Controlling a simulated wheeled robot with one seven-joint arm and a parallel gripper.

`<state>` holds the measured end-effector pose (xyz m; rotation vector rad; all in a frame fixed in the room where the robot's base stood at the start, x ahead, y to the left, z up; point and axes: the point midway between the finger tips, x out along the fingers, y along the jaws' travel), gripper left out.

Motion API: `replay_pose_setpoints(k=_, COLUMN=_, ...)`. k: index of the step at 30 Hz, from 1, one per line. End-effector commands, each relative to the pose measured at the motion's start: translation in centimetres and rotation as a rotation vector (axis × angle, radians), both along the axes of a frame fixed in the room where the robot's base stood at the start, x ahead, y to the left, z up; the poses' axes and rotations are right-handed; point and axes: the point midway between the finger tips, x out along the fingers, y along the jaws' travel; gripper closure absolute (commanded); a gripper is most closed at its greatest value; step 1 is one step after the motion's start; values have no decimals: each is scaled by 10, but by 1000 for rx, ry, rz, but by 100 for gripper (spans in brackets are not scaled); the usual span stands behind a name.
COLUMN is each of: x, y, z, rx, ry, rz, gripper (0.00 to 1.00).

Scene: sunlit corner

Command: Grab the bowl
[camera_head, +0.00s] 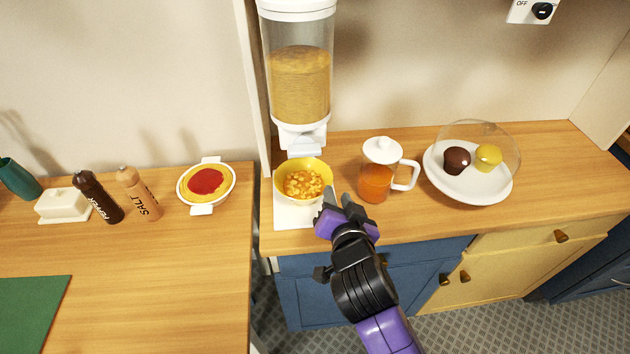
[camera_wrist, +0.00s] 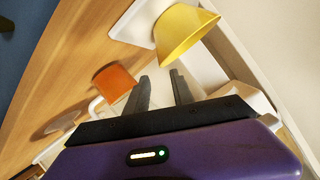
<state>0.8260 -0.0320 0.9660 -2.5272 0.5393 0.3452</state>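A yellow bowl (camera_head: 318,172) filled with orange-yellow pieces stands on the white base of the cereal dispenser. In the wrist view the bowl (camera_wrist: 182,36) is beyond the fingertips, a little to their right. My gripper (camera_head: 337,194) is just in front of and to the right of the bowl. In the wrist view the two fingers (camera_wrist: 161,82) are apart with nothing between them. They do not appear to be around the bowl. No contact with the bowl can be made out.
The cereal dispenser (camera_head: 300,84) rises behind the bowl. A glass jug (camera_head: 376,182) with orange liquid stands close on the right. A plate (camera_head: 468,192) with muffins under a dome is farther right. A white dish (camera_head: 203,208) with red-topped food is left, past a panel.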

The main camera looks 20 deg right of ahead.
Motion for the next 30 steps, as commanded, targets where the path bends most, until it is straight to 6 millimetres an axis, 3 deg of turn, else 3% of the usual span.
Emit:
replay_pose_setpoints(k=18, x=61, y=-19, z=-21, rx=4, ry=-3, rz=-1, gripper=71)
replay_pose_setpoints(k=29, x=69, y=-22, z=-25, rx=4, ry=-4, rz=0, gripper=71)
replay_pose_setpoints(k=30, x=69, y=-22, z=-25, rx=4, ry=-4, rz=0, gripper=77)
